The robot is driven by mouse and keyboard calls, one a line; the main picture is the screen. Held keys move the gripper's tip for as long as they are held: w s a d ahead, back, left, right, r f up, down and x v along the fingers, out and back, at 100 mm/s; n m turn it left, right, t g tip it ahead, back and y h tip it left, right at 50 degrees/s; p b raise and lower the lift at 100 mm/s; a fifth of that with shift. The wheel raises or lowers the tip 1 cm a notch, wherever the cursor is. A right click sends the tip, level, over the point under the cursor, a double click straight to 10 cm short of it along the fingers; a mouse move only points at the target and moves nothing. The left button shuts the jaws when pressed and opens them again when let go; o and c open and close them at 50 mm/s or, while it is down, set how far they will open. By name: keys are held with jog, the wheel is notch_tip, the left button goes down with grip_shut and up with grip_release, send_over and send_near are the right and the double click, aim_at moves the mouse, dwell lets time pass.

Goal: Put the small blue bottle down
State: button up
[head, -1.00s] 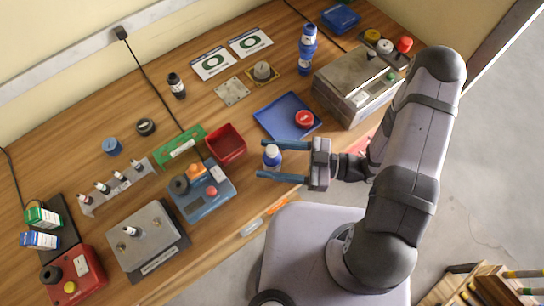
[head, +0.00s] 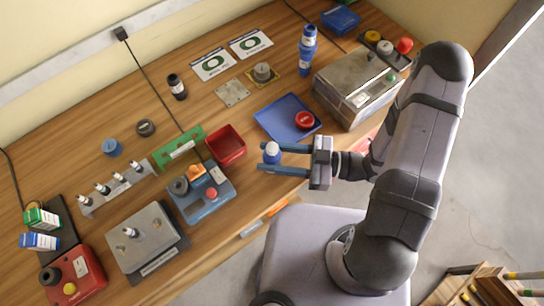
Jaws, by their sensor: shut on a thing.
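The small blue bottle (head: 272,155) is at the left end of my gripper (head: 265,158), between its two blue fingers. The gripper is shut on it, at the front edge of the wooden bench. The bottle looks about upright, with blue and white parts. I cannot tell whether its base touches anything. The far finger partly covers its middle. A blue tray (head: 271,121) with a red round item (head: 305,120) lies just behind the gripper.
A red open bin (head: 225,144) and a blue device with knobs (head: 205,198) stand to the left of the gripper. A metal-topped box (head: 350,90) stands behind right. A taller blue bottle (head: 307,50) stands farther back. Bare wood (head: 150,75) shows at the back left.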

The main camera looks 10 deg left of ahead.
aim_at(272, 147)
jog(key=shift+r, duration=4.2)
jog(key=shift+f+p, duration=0.35)
jog(key=shift+f, duration=4.5)
jog(key=shift+f, duration=0.2)
jog(key=o, duration=1.2)
jog(key=shift+b, duration=0.3)
